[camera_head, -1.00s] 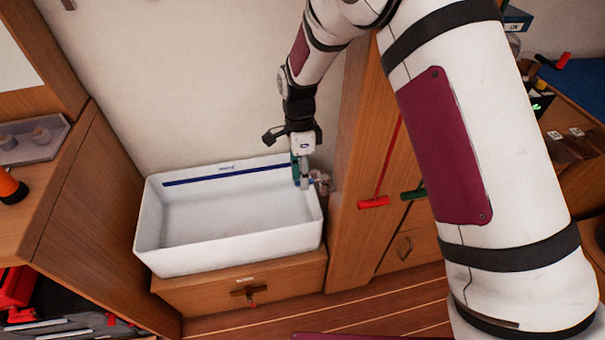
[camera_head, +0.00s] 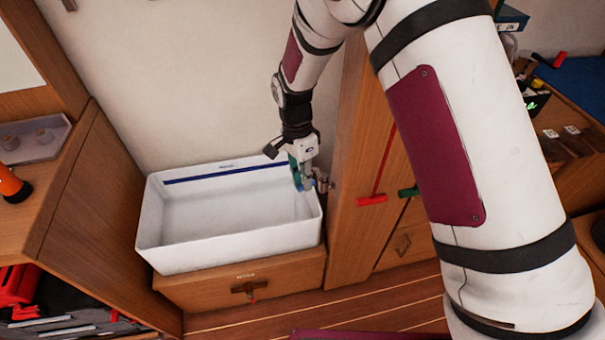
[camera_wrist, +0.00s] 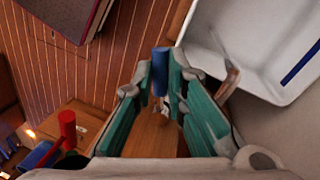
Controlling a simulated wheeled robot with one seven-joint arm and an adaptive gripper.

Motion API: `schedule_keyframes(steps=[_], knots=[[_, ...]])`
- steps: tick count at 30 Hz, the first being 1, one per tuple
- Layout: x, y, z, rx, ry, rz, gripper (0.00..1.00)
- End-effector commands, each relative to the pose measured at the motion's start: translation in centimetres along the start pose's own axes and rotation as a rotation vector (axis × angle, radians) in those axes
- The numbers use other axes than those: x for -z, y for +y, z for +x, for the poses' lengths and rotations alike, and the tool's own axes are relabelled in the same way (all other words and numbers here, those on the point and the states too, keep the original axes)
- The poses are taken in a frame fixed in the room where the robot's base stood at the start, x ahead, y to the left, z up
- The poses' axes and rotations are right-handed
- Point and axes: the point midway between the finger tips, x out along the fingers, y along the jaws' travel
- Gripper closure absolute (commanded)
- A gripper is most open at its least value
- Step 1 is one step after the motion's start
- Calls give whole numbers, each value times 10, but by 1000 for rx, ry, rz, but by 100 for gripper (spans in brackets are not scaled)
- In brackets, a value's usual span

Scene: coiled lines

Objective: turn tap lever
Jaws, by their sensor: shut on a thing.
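The tap (camera_head: 326,185) is a small metallic fitting at the right rim of the white sink. Its lever has a blue cylindrical grip, which shows in the wrist view (camera_wrist: 160,68) between the teal finger pads. My gripper (camera_head: 305,184) is at the sink's right rear corner, tilted and pointing downward, with its fingers shut on the blue lever. In the wrist view the fingers (camera_wrist: 157,85) stand on either side of the lever. The fingers hide part of the tap in the head view.
The white sink (camera_head: 147,228) sits on a wooden drawer unit (camera_head: 215,290). A wooden panel with a red handle (camera_head: 371,199) stands close to the right of the tap. A wooden cabinet (camera_head: 85,215) stands at left. The sink basin is empty.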

Motion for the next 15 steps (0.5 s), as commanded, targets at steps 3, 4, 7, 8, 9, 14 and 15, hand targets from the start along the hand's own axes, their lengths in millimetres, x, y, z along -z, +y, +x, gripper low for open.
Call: schedule_keyframes(steps=[3, 4, 7, 8, 9, 14, 15], knots=[[0, 6, 0, 0, 16, -76, 100], [0, 7, 0, -1, 20, -94, 100], [0, 9, 1, 1, 31, -149, 100], [0, 10, 1, 1, 34, -162, 100], [0, 11, 1, 1, 37, -180, 100], [1, 14, 2, 0, 46, -227, 100], [1, 14, 2, 1, 48, -234, 100]])
